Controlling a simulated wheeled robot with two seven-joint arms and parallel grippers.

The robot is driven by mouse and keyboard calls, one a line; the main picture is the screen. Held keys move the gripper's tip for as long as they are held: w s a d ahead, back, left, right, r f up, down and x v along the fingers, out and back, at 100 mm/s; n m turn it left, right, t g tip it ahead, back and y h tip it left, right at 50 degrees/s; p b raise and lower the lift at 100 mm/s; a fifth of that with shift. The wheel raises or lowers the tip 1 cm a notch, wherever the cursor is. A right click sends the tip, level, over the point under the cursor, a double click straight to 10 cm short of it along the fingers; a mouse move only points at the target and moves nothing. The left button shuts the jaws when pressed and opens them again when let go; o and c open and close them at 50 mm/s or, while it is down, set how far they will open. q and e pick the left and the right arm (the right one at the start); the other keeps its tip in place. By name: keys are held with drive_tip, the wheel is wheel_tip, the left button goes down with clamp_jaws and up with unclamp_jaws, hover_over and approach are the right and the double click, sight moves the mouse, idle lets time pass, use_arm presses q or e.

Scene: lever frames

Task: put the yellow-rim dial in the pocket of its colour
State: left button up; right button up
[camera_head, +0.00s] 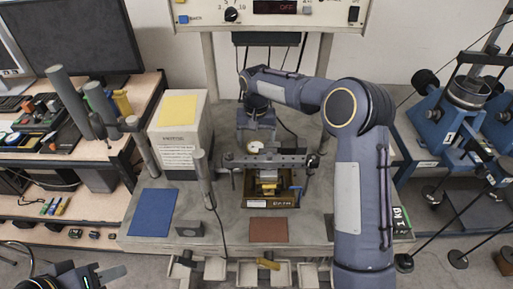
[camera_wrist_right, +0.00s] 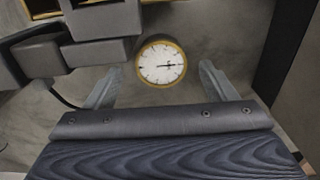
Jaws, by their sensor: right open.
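The yellow-rim dial (camera_wrist_right: 162,63) has a white face with black marks and a needle. In the right wrist view it lies ahead of and between the fingertips of my right gripper (camera_wrist_right: 160,83), which is open, with a gap on both sides. In the head view the dial (camera_head: 254,147) is a small pale disc just below my right gripper (camera_head: 255,136), behind the metal frame. My left gripper (camera_head: 95,276) is at the lower left edge, partly cut off. A yellow patch (camera_head: 178,110) lies on the grey box; a blue patch (camera_head: 153,212) and a red-brown patch (camera_head: 268,230) lie on the table.
A metal frame (camera_head: 265,160) with a crossbar and a dark tray (camera_head: 270,202) stands mid-table. Upright grey posts (camera_head: 204,178) stand to its left. Pale open holders (camera_head: 215,270) line the front edge. Dark blocks (camera_wrist_right: 98,22) stand left of the dial in the wrist view.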

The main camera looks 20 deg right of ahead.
drive_tip(key=shift+f, duration=1.2)
drive_tip(key=c, duration=1.2)
drive_tip(key=shift+a+r, duration=0.1)
drive_tip(key=shift+r, duration=0.05)
